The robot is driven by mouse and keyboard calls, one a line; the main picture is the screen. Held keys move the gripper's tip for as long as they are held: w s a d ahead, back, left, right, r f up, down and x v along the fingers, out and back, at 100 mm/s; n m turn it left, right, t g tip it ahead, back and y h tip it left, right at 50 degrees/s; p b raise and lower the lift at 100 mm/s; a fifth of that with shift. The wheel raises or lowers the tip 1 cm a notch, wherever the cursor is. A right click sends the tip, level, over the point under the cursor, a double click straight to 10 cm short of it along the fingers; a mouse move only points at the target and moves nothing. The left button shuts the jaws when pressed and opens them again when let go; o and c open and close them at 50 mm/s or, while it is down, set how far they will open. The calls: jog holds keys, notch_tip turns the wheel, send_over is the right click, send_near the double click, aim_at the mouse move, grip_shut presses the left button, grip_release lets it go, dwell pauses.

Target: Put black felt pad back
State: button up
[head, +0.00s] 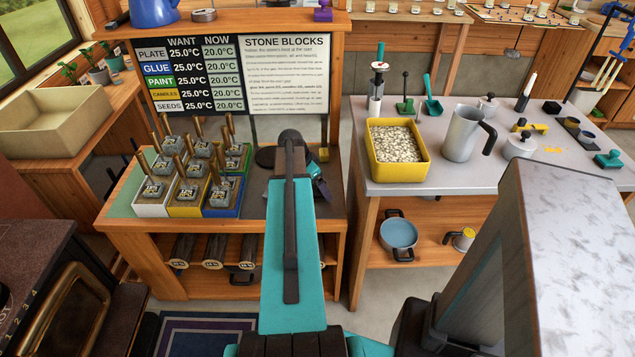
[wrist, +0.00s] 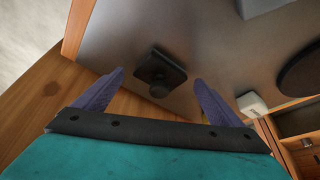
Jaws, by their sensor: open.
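In the wrist view a small black square pad with a round knob on top (wrist: 160,73) lies on the grey bench top, close to its wooden edge. I take it for the black felt pad. My gripper (wrist: 160,82) is open, its two purple fingers apart. The pad shows between and past the fingertips, and nothing is held. In the head view my gripper (head: 317,185) is over the right side of the stone-block bench. My arm and gripper hide the pad there.
A large black disc (wrist: 302,72) lies on the same top, and a small pale block (wrist: 252,104) is near its edge. Stamp-like blocks with wooden handles (head: 187,180) fill coloured trays to the left. A sign board (head: 285,75) stands behind. A second table (head: 385,184) is to the right.

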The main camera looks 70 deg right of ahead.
jog(key=shift+r, duration=0.15)
jog(key=v, duration=1.2)
jog(key=shift+b, duration=0.4)
dwell(0.3)
